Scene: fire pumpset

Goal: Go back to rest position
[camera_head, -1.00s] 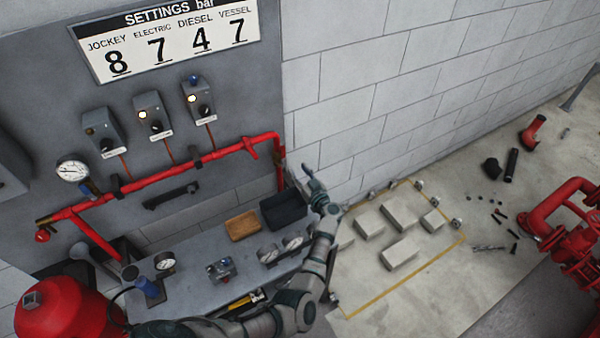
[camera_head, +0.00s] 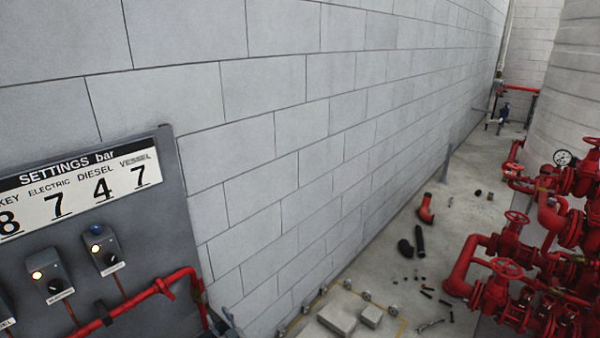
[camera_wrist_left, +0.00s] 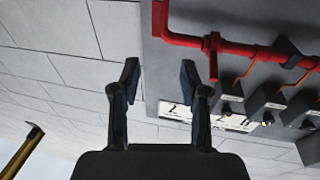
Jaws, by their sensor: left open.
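My left gripper (camera_wrist_left: 160,80) shows from close up in the left wrist view, with its two dark fingers apart and nothing between them. In the head view only a small grey part of it (camera_head: 228,318) shows at the bottom edge, just right of the red pipe's lower end; the rest of that arm is out of frame. In the wrist view the gripper points toward the block wall and the grey panel, which appear upside down. My right gripper is in neither view.
A grey panel with the settings sign (camera_head: 80,195), switch boxes (camera_head: 102,250) and a red pipe (camera_head: 137,303) stands at lower left. The block wall (camera_head: 290,130) runs behind. Red pumps and valves (camera_head: 540,260) stand at right. Loose fittings (camera_head: 425,210) lie on the floor between.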

